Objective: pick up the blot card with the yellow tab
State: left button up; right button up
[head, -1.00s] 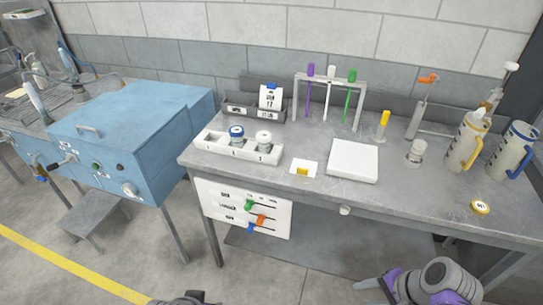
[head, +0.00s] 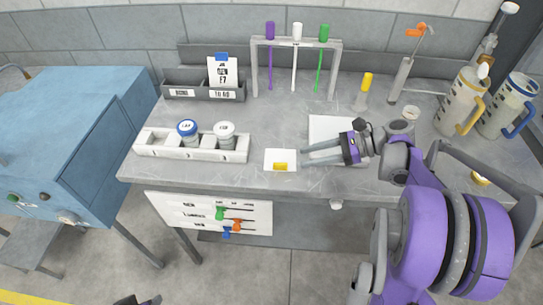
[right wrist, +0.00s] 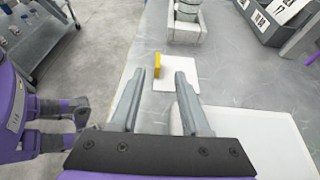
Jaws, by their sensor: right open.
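The blot card (head: 270,156) is a small white card lying flat near the front edge of the bench, with a raised yellow tab (head: 280,166) on its front part. In the right wrist view the card (right wrist: 183,74) lies just ahead of the fingers, and its tab (right wrist: 158,65) stands in line with the gap between them. My right gripper (head: 304,154) is open and empty, just right of the card, pointing left towards it. It also shows in the right wrist view (right wrist: 160,74). A dark tip at the bottom of the head view appears to be my left gripper (head: 137,300); its jaws are unclear.
A white plate (head: 325,124) lies partly hidden behind my right gripper. A white tray (head: 160,150) with two jars stands left of the card. A rack (head: 296,43) with coloured droppers stands behind, and pitchers (head: 458,105) stand at right. Bare bench lies behind the card.

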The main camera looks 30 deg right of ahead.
aim_at(284, 164)
jog(key=x, duration=0.2)
jog(key=shift+a+f, duration=0.15)
jog(key=shift+a, duration=0.25)
jog(key=shift+f+x, duration=0.2)
jog(key=shift+x, duration=2.8)
grip_shut()
